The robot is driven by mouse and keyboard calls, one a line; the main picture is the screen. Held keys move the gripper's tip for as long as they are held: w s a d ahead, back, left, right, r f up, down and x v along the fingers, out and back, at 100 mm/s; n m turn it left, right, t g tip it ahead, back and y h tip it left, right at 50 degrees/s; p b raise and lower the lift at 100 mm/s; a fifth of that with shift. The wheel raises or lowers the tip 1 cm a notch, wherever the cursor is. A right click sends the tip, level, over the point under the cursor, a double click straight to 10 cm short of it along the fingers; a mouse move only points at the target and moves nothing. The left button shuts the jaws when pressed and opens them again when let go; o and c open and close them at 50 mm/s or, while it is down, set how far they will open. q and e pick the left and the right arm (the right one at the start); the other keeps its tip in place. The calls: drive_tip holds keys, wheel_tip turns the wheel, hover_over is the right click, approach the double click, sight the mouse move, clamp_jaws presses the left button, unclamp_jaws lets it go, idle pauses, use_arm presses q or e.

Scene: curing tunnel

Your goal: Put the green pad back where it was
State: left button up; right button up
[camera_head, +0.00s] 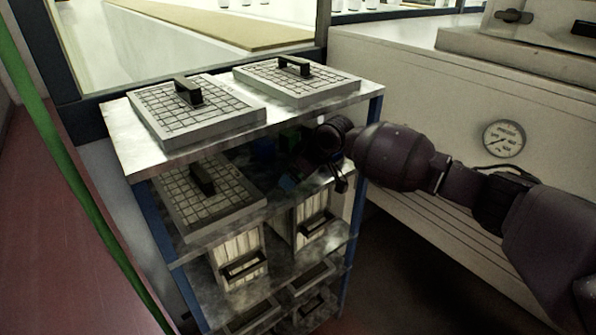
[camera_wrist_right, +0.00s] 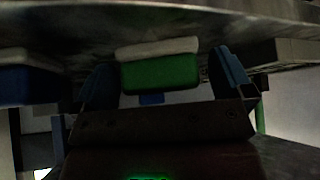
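The green pad (camera_wrist_right: 160,74) shows in the right wrist view, with a pale layer along its upper edge. It lies in line with the space between the fingers of my right gripper (camera_wrist_right: 166,72). The fingers are wide apart, with a narrow gap visible beside the pad on the right; I cannot tell whether the left finger touches it. In the head view my right gripper (camera_head: 333,150) reaches from the right under the cart's top shelf, and the pad is barely discernible in the shadow there. My left gripper is not in view.
The metal cart (camera_head: 118,125) carries gridded plates with black handles on top, and another plate (camera_head: 190,205) on the shelf below. A blue block (camera_head: 264,149) sits in that bay; a blue block (camera_wrist_right: 28,82) also shows at left in the wrist view. The bay is dark and tight.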

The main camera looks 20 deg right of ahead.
drive_tip(key=shift+p+v, duration=0.3)
drive_tip(key=shift+v, duration=3.55)
